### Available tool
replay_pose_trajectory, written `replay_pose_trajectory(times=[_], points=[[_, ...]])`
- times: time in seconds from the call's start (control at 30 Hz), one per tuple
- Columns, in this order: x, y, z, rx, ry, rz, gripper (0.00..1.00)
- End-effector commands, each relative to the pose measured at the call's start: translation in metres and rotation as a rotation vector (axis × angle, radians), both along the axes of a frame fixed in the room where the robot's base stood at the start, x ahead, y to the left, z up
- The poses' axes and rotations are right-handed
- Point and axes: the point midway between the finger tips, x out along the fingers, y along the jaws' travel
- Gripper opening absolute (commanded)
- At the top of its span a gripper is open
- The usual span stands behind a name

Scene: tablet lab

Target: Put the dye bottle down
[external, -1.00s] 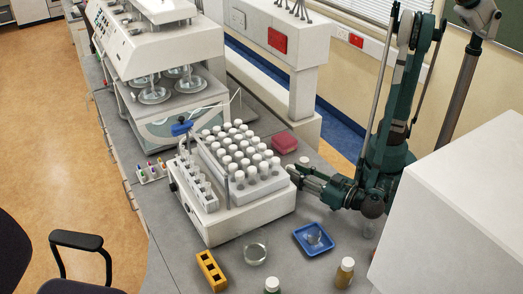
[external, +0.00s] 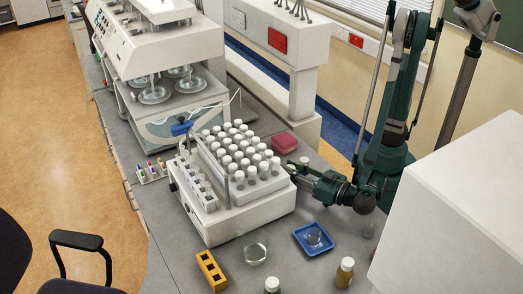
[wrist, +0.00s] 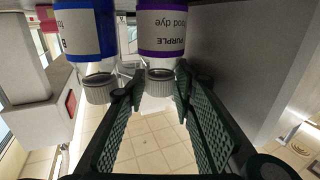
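A clear bottle with a purple "food dye" label and ribbed grey-white cap (wrist: 161,60) shows upside down at the top middle of the wrist view. A similar blue-labelled bottle (wrist: 88,40) is close to its left. My gripper (wrist: 158,75) has its fingers apart, one each side of the purple bottle near its cap and shoulder. I cannot tell whether the pads press on it. In the external view my gripper (external: 294,172) is at the right side of the white vial rack (external: 230,212). The bottles are small and mostly hidden there.
A red box (external: 284,142) stands just behind my gripper. A blue tray (external: 302,250) with a small glass dish, a brown bottle (external: 345,272), a glass beaker (external: 255,253) and a yellow block (external: 210,270) are in front. A white cabinet (external: 460,215) bounds the right.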

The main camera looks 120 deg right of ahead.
Motion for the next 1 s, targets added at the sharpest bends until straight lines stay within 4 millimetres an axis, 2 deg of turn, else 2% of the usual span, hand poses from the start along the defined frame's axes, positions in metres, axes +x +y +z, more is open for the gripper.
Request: replay_pose_trajectory(times=[0.03, 0.2, 0.23, 0.67, 1.0], points=[[0.0, 0.0, 0.0, 0.0, 0.0, 0.0, 0.24], [0.0, 0.0, 0.0, 0.0, 0.0, 0.0, 0.01], [0.0, 0.0, 0.0, 0.0, 0.0, 0.0, 0.0], [-0.001, 0.0, 0.004, 0.001, 0.0, -0.001, 0.0], [-0.001, 0.0, 0.034, 0.0, 0.0, 0.0, 0.0]])
